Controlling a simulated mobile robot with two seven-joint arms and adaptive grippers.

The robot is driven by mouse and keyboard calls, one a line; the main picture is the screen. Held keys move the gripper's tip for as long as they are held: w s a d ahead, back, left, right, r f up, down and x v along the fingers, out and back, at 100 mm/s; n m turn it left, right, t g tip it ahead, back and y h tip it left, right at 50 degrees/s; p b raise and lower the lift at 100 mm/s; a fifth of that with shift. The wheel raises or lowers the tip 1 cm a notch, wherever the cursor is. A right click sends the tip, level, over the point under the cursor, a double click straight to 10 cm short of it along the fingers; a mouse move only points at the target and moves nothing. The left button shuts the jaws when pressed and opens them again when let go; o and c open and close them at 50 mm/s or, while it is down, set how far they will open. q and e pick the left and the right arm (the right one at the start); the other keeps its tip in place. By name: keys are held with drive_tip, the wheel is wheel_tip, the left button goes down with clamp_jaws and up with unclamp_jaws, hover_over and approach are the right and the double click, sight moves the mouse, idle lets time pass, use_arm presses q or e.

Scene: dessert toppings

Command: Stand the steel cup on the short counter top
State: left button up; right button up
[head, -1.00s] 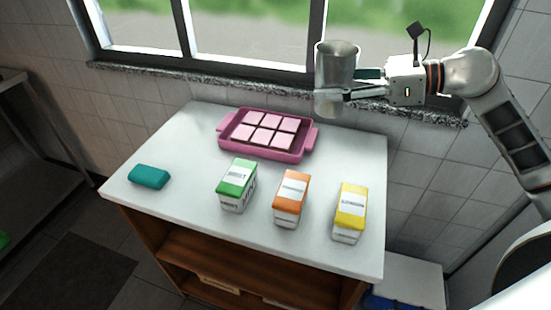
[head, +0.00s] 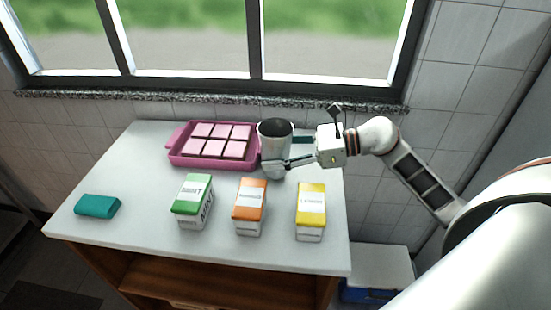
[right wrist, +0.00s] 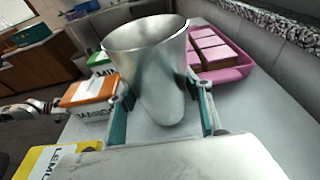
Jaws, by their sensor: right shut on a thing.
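The steel cup (head: 274,130) is upright between the fingers of my right gripper (head: 291,151), which is shut on it. It is over the back right of the white short counter top (head: 128,172), just right of the pink tray. In the right wrist view the cup (right wrist: 150,55) sits between the teal-padded fingers of the gripper (right wrist: 162,116), its open rim up. Its base is low and close to the counter; I cannot tell whether it touches. A robot arm, seemingly my left, shows at the left edge of the right wrist view, its gripper state unclear.
The pink tray (head: 173,157) holds several pink-topped squares. Green (head: 192,200), orange (head: 249,207) and yellow (head: 311,211) cartons stand in front of the cup. A teal block (head: 97,206) lies at the left. The window sill (head: 200,96) runs behind. Counter room is clear at left.

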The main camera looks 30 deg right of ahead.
drive_tip(key=shift+f, duration=0.8)
drive_tip(key=shift+f, duration=0.15)
drive_tip(key=o, duration=1)
drive_tip(key=shift+f, duration=0.1)
drive_tip(key=o, duration=0.4)
drive_tip(key=shift+c, duration=0.2)
